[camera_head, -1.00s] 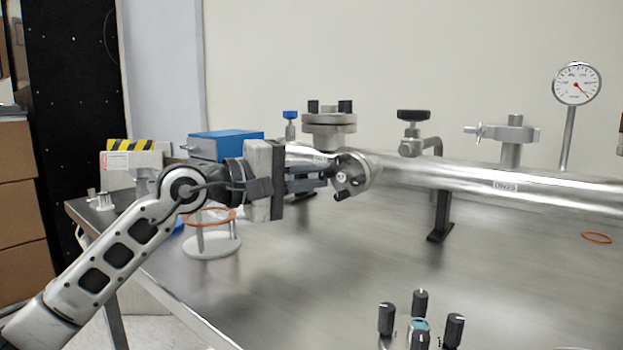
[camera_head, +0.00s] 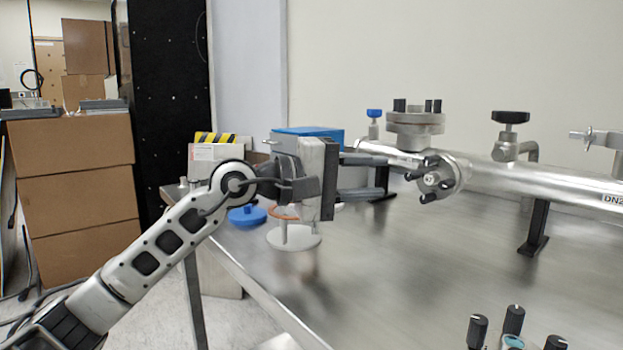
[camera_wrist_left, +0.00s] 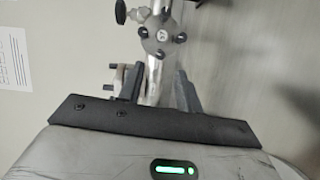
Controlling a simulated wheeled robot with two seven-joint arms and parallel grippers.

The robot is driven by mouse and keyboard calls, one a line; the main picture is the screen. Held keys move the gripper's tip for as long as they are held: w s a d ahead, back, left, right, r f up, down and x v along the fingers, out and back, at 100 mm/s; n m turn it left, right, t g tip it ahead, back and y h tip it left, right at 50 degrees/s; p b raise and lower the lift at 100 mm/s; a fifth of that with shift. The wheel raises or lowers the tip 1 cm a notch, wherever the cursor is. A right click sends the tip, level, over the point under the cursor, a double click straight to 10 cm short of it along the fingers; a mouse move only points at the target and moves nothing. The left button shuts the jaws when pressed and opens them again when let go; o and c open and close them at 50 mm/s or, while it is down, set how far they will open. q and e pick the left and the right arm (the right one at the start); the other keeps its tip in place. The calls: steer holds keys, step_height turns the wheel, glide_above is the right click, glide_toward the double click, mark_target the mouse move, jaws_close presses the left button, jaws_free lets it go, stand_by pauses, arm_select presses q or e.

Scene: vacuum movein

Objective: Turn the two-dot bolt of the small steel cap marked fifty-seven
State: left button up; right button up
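The cap also shows near the top of the left wrist view (camera_wrist_left: 166,36). The dots on the bolts cannot be made out. My left gripper (camera_head: 388,176) is just left of the cap, its fingers spread apart and pointing at it, with nothing between them. In the left wrist view its fingers (camera_wrist_left: 158,86) lie below the cap, apart from it. My right gripper is not in view.
The steel tube (camera_head: 530,183) runs right on a black support (camera_head: 535,230). A flange (camera_head: 415,128) and a black-handled valve (camera_head: 507,143) stand behind. Dark knobs (camera_head: 512,320) stand at front right.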

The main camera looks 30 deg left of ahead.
arm_select(q)
steer(key=b+v, duration=0.2)
steer(key=v, duration=0.9)
steer(key=shift+b, duration=0.3)
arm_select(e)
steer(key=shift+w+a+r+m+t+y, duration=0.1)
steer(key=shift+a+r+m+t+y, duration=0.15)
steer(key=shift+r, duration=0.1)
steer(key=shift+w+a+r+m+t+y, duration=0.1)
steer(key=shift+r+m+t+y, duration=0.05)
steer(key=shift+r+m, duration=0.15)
arm_select(q)
steer(key=shift+d, duration=0.1)
